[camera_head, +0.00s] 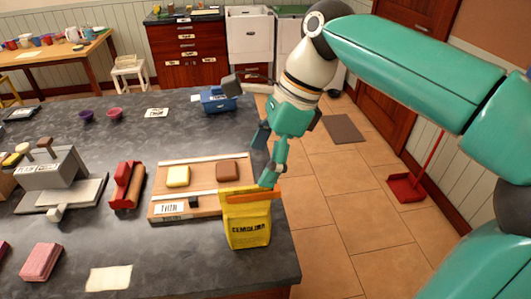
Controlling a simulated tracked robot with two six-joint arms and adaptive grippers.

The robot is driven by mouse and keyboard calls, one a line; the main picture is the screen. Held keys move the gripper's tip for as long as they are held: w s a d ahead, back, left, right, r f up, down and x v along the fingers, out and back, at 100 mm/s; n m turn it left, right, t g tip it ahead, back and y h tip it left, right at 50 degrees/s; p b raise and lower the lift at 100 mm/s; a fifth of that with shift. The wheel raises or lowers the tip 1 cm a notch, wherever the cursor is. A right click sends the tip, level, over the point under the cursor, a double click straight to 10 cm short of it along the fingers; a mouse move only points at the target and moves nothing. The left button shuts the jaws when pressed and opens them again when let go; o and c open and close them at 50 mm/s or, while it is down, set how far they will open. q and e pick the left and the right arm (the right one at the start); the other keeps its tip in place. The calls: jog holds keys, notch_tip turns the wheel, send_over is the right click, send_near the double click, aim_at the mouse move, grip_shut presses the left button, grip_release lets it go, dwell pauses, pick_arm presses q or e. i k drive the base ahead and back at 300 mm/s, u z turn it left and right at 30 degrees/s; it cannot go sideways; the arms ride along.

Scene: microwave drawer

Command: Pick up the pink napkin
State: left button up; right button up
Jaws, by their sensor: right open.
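A folded pink napkin (41,262) lies flat on the dark counter at the lower left. My right gripper (268,165) comes down from the upper right and is open, with nothing seen between its fingers. It is above the counter's right side, close to a yellow labelled bag (248,226), and far to the right of the napkin. Whether it touches the bag I cannot tell. My left gripper is not in view.
A wooden board (203,205) with a yellow and a brown block lies mid-counter. A red tool (127,186) and a grey press-like device (57,172) stand between it and the napkin's side. A pale cloth (108,278) lies right of the napkin. A blue box (219,99) stands behind.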

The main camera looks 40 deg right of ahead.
aim_at(40, 264)
jog(key=k, duration=1)
